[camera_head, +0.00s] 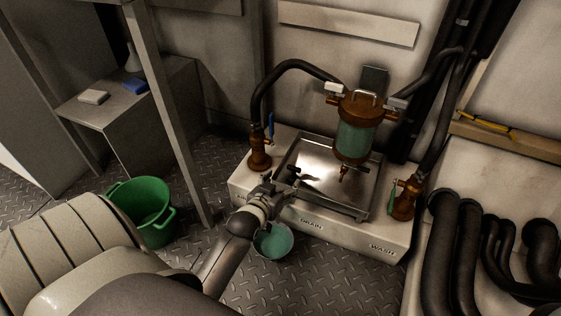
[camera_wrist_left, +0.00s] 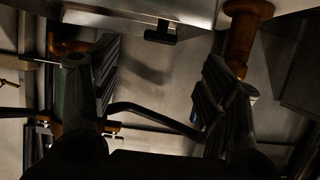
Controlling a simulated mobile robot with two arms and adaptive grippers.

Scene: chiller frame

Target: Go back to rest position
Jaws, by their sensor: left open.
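My left gripper (camera_head: 292,182) reaches in from the lower left, over the front edge of the metal drain tray (camera_head: 352,212). It is open, with nothing seen between its fingers. The filter housing (camera_head: 356,138), brown with a greenish clear bowl, hangs above the tray, beyond and to the right of my gripper. In the left wrist view my two dark fingers (camera_wrist_left: 157,85) stand apart, with a dark curved bar between or behind them; I cannot tell what it is. My right gripper is not in view.
Brown valves stand left (camera_head: 259,158) with a blue lever and right (camera_head: 404,201) with a green lever. A bucket (camera_head: 273,241) with greenish liquid sits below my wrist. A green bucket (camera_head: 144,211), a metal post (camera_head: 170,110) and black pipes (camera_head: 455,250) stand around.

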